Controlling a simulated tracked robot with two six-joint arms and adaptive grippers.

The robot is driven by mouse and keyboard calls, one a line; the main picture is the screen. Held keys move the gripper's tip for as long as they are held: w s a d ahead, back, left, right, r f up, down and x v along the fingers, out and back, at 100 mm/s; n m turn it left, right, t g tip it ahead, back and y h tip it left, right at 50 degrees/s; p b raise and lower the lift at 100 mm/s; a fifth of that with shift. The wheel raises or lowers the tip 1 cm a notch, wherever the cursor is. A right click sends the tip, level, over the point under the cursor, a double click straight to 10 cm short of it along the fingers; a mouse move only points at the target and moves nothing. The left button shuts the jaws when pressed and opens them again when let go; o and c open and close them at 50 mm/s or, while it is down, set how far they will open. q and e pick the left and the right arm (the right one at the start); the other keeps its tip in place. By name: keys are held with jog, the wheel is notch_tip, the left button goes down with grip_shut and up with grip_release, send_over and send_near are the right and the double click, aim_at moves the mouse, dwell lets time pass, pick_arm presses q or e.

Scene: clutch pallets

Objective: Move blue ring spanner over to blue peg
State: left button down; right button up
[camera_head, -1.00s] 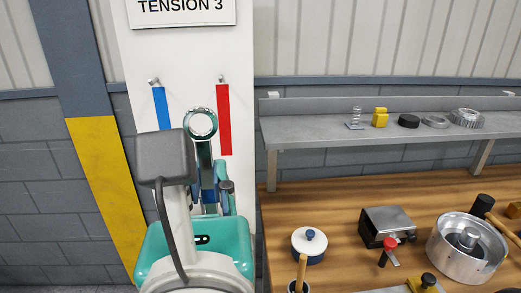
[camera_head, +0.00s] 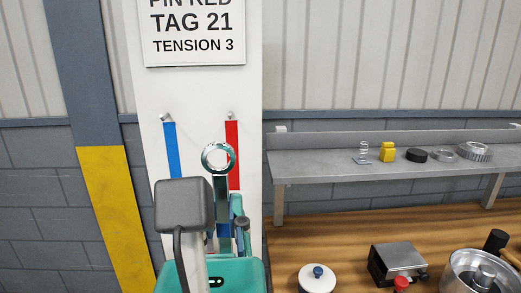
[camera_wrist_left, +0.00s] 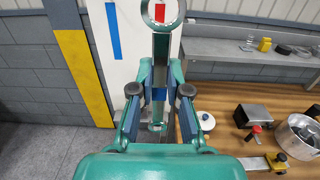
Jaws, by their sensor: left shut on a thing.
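My left gripper (camera_wrist_left: 159,92) is shut on the blue ring spanner (camera_wrist_left: 159,50) around its blue-banded shaft. The spanner is upright, with its bright open ring (camera_head: 218,157) at the top. In the head view the ring overlaps the left edge of the red strip; in the wrist view red shows through it. The blue peg (camera_head: 165,117) sticks out of the white column above a blue strip (camera_head: 171,150), up and left of the ring in the head view. The ring is apart from this peg. My right gripper is in neither view.
A red peg (camera_head: 231,115) stands above the red strip (camera_head: 232,140) on the same column. To the right are a grey shelf (camera_head: 330,165) with small parts and a wooden bench (camera_head: 350,232) with a metal box (camera_head: 398,262) and a pot (camera_head: 475,268).

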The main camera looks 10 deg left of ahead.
pick_arm(q)
jog(key=w+a+p, duration=0.2)
jog(key=w+a, duration=0.5)
send_near(172, 147)
jog(key=shift+r, duration=0.75)
jog(key=shift+b+x, duration=0.5)
jog(key=shift+x, duration=2.45)
jog(key=shift+w+a+f+b, duration=0.15)
jog(key=shift+w+f+b, duration=0.4)
jog(key=shift+f+b, duration=0.2)
jog(key=c, duration=1.1)
grip_release()
jog(key=shift+o, duration=0.2)
jog(key=shift+s, duration=0.1)
